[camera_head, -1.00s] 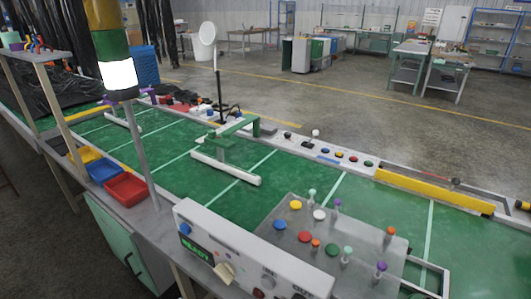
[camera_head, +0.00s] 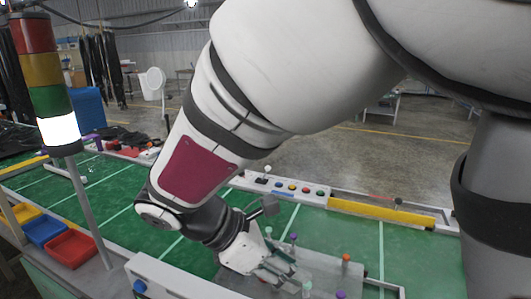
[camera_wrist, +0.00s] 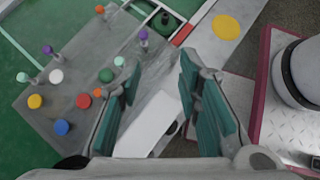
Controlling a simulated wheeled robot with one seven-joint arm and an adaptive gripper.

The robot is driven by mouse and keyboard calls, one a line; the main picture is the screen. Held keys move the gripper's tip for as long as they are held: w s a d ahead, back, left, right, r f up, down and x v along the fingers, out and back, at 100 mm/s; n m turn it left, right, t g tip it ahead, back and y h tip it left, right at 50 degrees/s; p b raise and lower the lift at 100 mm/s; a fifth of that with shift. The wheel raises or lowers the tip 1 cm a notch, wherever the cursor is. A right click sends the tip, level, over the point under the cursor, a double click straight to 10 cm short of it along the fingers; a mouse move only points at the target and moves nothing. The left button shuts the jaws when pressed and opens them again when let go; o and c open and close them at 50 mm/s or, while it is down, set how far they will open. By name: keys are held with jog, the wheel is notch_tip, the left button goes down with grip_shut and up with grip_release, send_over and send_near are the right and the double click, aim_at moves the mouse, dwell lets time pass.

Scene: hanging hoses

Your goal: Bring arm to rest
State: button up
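My arm reaches down across the middle of the head view, and my gripper (camera_head: 280,272) is low over the grey panel (camera_head: 335,264) on the green table. In the wrist view, my gripper (camera_wrist: 158,75) has its two teal-padded fingers apart. Nothing is held between them. Below the fingers lie the edge of the grey panel (camera_wrist: 75,75) and a white box face (camera_wrist: 148,125). My arm hides part of the table in the head view.
The panel carries coloured buttons, such as a blue one (camera_wrist: 62,127), and pegs, such as an orange one (camera_head: 346,257). A signal tower (camera_head: 52,95) stands at left beside red (camera_head: 71,249) and blue (camera_head: 45,231) bins. A yellow bar (camera_head: 380,211) lines the far edge.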

jog(key=s+d+r+m+t+y+p, duration=0.1)
jog(key=s+d+r+m+y, duration=0.3)
jog(key=s+d+m, duration=0.3)
jog(key=s+d+r+m+t+y+p, duration=0.1)
jog(key=s+d+r+m+y, duration=0.3)
jog(key=m, duration=1)
jog(key=s+d+r, duration=0.1)
jog(key=s+d, duration=0.2)
jog(key=d, duration=0.1)
jog(key=shift+s+d+r+y, duration=0.15)
jog(key=shift+d+r+y, duration=0.05)
jog(key=shift+d+y, duration=0.1)
